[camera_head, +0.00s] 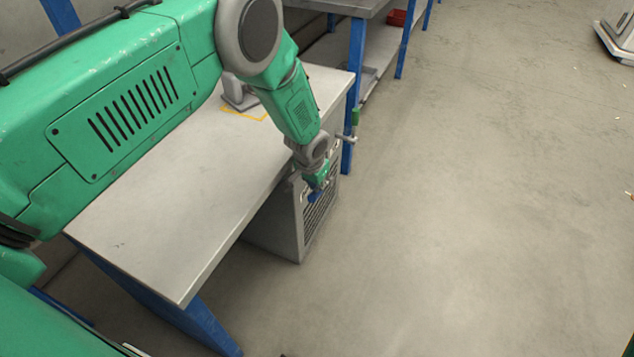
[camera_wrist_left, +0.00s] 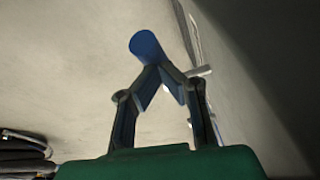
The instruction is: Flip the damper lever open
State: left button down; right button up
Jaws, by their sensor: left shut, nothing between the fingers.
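A grey box with a louvred front (camera_head: 318,212) stands under the table's right end. My left gripper (camera_head: 318,187) is shut and empty, pointing down at the box front. In the left wrist view its fingertips (camera_wrist_left: 160,72) meet right beside the blue handle; I cannot tell if they touch. My right gripper is not in view.
A grey worktable (camera_head: 185,225) with blue legs stands below my left arm. A green upright handle (camera_head: 355,118) on a grey rod sticks out past the table's right edge. A second bench (camera_head: 345,6) stands behind. The floor to the right is open.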

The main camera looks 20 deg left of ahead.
aim_at(320, 193)
pick_arm(q)
jog(key=shift+s+f, duration=0.25)
jog(key=shift+s+d+f, duration=0.1)
jog(key=shift+d, duration=0.05)
jog(key=shift+s+d+f, duration=0.15)
jog(key=shift+s+d, duration=0.15)
jog(key=shift+d, duration=0.2)
jog(key=shift+s+a+f, duration=0.1)
jog(key=shift+a+f, duration=0.05)
jog(key=shift+a, duration=0.2)
jog(key=r+p, duration=0.1)
jog(key=w+r+p, duration=0.1)
jog(key=r, duration=0.1)
jog(key=w+r+p, duration=0.1)
jog(key=shift+d+r, duration=0.3)
jog(key=shift+d, duration=0.1)
jog(key=s+r+p, duration=0.3)
jog(key=s+r, duration=0.2)
jog(key=s, duration=0.2)
jog(key=shift+s+d+r, duration=0.15)
jog(key=shift+s+r, duration=0.1)
jog(key=shift+s, duration=0.15)
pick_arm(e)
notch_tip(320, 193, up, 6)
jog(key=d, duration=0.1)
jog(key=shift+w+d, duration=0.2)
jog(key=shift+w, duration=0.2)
